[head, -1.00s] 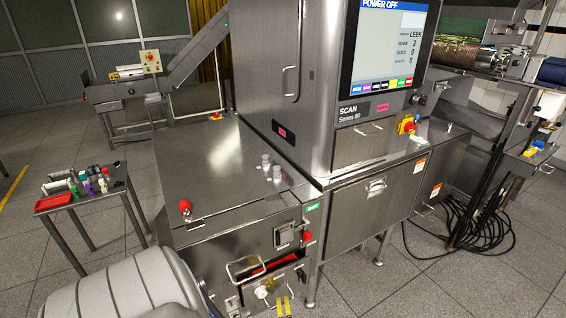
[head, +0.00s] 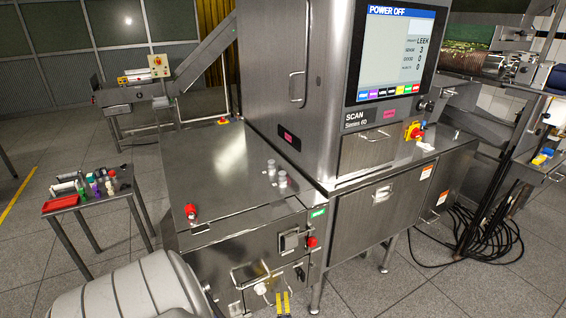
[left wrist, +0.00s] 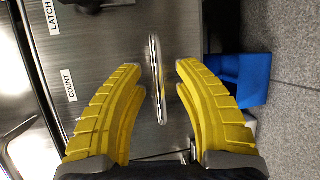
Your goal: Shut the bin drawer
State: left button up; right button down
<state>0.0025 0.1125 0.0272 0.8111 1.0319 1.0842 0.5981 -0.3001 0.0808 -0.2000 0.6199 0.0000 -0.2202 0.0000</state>
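The bin drawer (head: 276,280) is low in the front of the steel cabinet, near the bottom edge of the head view. No red interior shows, and its front looks about flush with the cabinet. My left gripper (head: 282,302) shows only as small yellow fingers at the bottom of the head view. In the left wrist view its yellow fingers (left wrist: 167,85) are spread, with a shiny bar handle (left wrist: 156,80) between them and a gap on each side. Contact with the drawer is hard to tell. My right gripper is not in view.
The cabinet top (head: 230,165) bears a red button (head: 191,212) and small clear jars (head: 276,174). A side table (head: 90,200) with small items stands at left. The scanner (head: 385,60) rises behind. Cables (head: 490,240) lie on the floor at right. A blue object (left wrist: 240,80) shows in the wrist view.

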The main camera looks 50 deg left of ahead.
pick_arm(q)
jog(key=v, duration=1.2)
dwell(0.6)
